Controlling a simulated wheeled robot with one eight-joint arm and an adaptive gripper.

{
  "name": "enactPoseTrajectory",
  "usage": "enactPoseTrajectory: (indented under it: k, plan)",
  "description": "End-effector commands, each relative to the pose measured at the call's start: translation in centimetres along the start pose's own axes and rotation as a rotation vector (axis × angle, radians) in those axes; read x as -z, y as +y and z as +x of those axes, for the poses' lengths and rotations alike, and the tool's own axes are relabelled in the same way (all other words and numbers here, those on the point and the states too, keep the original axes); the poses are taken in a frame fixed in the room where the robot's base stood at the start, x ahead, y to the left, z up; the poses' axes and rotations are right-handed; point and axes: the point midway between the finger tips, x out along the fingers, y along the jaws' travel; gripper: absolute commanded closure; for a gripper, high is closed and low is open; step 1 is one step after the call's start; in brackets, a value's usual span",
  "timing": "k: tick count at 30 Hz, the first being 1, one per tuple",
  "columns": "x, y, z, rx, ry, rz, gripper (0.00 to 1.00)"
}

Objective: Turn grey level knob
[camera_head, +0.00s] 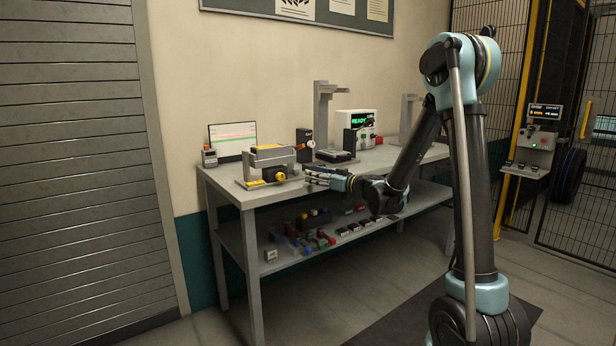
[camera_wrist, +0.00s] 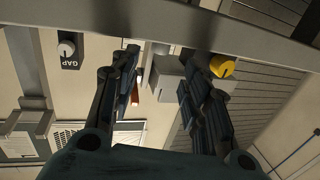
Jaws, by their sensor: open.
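No knob with a readable "level" label shows. A pale grey knob (camera_wrist: 67,48) on a dark box marked "GAP" is at the upper left of the wrist view, outside the fingers. My gripper (camera_head: 308,178) is at the front of the bench, just right of a bench fixture (camera_head: 270,160) with a yellow and black knob (camera_head: 280,176). In the wrist view my gripper (camera_wrist: 160,72) is open, with its two fingers apart and nothing held. A yellow knob (camera_wrist: 222,67) lies just beyond the right finger. A grey block (camera_wrist: 169,76) shows behind the gap between the fingers.
The bench (camera_head: 238,192) also holds a laptop-like screen (camera_head: 232,138), a dark box (camera_head: 304,145), a stand (camera_head: 323,110) and a white unit reading "READY" (camera_head: 357,128). Small coloured parts lie on the lower shelf (camera_head: 268,240). A control panel (camera_head: 535,140) stands at the right by the fence.

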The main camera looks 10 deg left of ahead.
Motion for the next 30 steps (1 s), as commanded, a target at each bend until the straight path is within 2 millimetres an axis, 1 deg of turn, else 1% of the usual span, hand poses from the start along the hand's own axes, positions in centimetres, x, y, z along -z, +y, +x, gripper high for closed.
enactPoseTrajectory:
  k: [1,3,7,11,19,23,26,30]
  plan:
    - [0.0,0.1,-0.8,-0.003,0.0,0.0,0.57]
    - [0.0,0.1,-1.6,-0.002,0.0,0.0,0.57]
    - [0.0,0.0,-2.5,-0.001,0.0,0.0,0.57]
    - [0.0,0.1,-2.8,-0.001,0.0,0.0,0.57]
    - [0.0,0.0,-2.8,0.0,-0.001,0.001,0.57]
    - [0.2,-0.2,-3.4,0.003,-0.016,0.007,0.57]
    - [0.4,-0.6,-4.7,0.009,-0.052,0.018,0.57]
    - [0.7,-1.5,-7.4,0.015,-0.131,0.049,0.57]
